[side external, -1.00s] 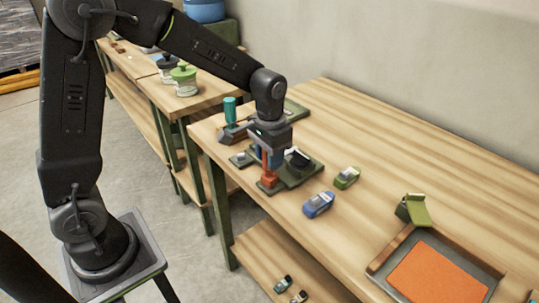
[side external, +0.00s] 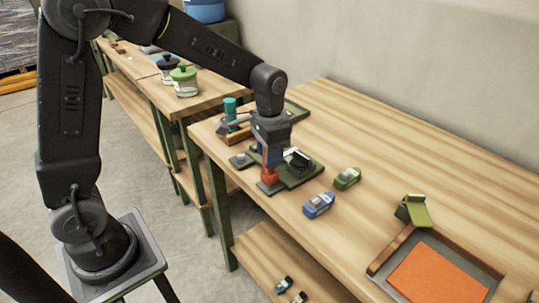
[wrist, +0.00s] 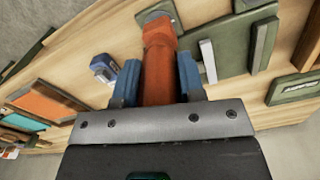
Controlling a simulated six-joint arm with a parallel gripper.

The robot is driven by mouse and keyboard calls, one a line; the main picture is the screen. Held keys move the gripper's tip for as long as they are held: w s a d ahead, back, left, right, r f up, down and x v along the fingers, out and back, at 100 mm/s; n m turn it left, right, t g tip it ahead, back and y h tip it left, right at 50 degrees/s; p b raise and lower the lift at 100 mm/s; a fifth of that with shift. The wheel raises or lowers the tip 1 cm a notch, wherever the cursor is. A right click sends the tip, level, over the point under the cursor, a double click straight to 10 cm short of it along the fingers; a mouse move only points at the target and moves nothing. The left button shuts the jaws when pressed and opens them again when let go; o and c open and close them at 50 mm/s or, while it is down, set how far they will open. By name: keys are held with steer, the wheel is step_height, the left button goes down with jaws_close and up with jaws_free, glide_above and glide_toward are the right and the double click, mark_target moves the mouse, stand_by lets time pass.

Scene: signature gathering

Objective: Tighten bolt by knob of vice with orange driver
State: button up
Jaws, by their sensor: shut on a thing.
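My gripper (side external: 272,153) points down over the green-based vice (side external: 303,176) near the table's left end. Its blue fingers are shut on the orange driver (side external: 270,174). In the wrist view, the driver (wrist: 158,60) stands between both fingers (wrist: 158,80), with its far end over a round grey part (wrist: 155,14) on the vice's green plate. The bolt is hidden under the driver, and I cannot tell how far it is seated. The vice's pale jaw bars show beside the driver in the wrist view (wrist: 207,60).
A teal-handled tool (side external: 230,108) stands behind the gripper. A blue toy car (side external: 318,205) and a green one (side external: 347,178) sit right of the vice. A tray with an orange pad (side external: 440,278) and a green clip-like object (side external: 414,211) are farther right. The table's back right is clear.

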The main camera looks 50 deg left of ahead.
steer(key=shift+r, duration=1.75)
